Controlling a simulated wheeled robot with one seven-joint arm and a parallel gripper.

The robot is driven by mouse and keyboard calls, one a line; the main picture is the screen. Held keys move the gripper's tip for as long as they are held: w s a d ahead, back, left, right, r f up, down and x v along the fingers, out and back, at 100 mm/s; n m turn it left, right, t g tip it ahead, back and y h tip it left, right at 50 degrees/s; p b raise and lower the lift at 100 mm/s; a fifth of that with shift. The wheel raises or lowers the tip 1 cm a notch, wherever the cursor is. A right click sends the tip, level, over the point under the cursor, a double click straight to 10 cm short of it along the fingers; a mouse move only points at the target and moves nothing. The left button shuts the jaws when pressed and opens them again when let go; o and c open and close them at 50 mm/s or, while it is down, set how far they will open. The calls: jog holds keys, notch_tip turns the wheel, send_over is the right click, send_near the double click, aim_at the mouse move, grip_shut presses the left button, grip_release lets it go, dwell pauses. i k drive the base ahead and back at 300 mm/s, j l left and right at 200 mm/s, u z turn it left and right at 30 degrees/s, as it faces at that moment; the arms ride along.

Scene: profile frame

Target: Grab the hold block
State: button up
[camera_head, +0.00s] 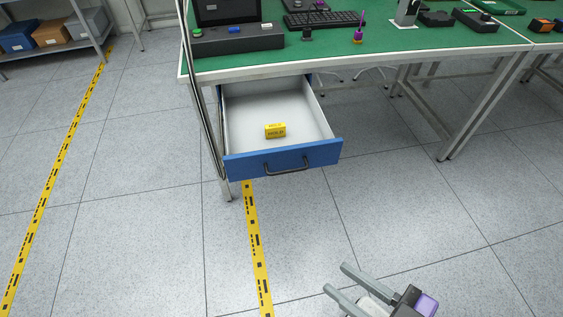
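A small yellow block (275,131) with dark lettering, which I take for the hold block, lies inside an open drawer (240,164). The drawer has a blue front with a dark handle and pale inner walls. My gripper (335,278) is at the bottom of the view, low over the floor, to the right of and nearer than the drawer. Its two grey fingers are spread apart with nothing between them. The block is fully visible and apart from the gripper.
A green-topped workbench (340,47) stands above the drawer, carrying a keyboard (322,19), a dark console (238,38) and small tools. A metal leg (455,135) stands right of the drawer. A shelf with bins (52,32) is far left. The floor before the drawer is clear, with yellow tape.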

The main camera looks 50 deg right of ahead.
aim_at(272, 131)
jog(key=i+j, duration=0.1)
jog(key=i, duration=0.35)
jog(key=i+j, duration=0.1)
jog(key=i, duration=0.4)
jog(key=i+z, duration=0.1)
jog(key=i, duration=0.35)
jog(key=j, duration=0.1)
